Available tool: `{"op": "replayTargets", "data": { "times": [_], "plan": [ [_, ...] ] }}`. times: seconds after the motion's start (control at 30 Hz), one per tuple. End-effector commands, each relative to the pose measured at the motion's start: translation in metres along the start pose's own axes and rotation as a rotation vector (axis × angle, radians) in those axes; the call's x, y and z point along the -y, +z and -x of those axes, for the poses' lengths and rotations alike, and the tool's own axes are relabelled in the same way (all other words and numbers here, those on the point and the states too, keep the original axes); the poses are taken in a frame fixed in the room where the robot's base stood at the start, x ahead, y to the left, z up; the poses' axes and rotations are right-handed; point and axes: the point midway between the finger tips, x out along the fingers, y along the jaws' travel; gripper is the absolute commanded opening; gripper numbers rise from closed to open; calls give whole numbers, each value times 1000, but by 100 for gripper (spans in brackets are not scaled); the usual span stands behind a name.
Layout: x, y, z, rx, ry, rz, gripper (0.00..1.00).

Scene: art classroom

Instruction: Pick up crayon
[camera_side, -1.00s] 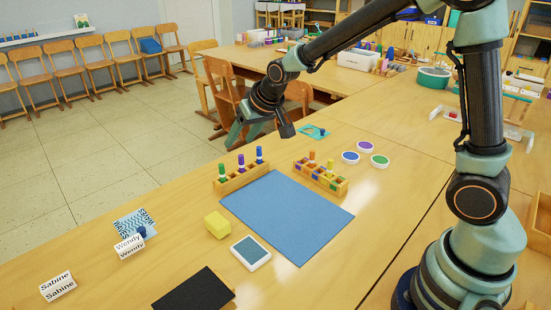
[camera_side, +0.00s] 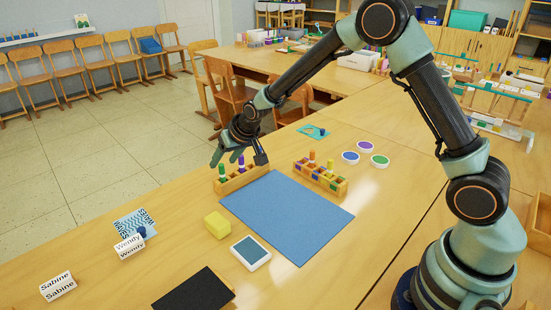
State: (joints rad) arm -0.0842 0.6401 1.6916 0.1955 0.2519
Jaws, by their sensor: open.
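A wooden crayon holder (camera_side: 241,180) stands at the back left edge of a blue mat (camera_side: 285,215). A green crayon (camera_side: 222,171) and a purple-blue crayon (camera_side: 241,164) stand upright in it. Its right end is partly covered by my gripper's finger, and the crayon there is hidden. A second holder (camera_side: 335,187) at the mat's back right has upright crayons, one orange (camera_side: 312,159) and one yellow (camera_side: 330,165). My gripper (camera_side: 238,158) is open and empty, low over the left holder. Its fingers appear on either side of the crayons; I cannot tell whether they touch any.
A yellow block (camera_side: 217,225) and a framed pad (camera_side: 251,252) lie left of the mat. Name cards (camera_side: 58,285) and a black sheet (camera_side: 195,292) are at the front. Round paint pots (camera_side: 365,146) sit at the back right. The blue mat is bare.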

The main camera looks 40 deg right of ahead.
Motion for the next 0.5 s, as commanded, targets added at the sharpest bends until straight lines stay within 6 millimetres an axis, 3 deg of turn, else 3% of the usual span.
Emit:
{"op": "replayTargets", "data": {
  "times": [0.3, 0.5],
  "plan": [
    [-6, 3, -39, 1, 5, 0, 60],
    [-6, 3, -48, -1, 4, 0, 60]
  ]
}}
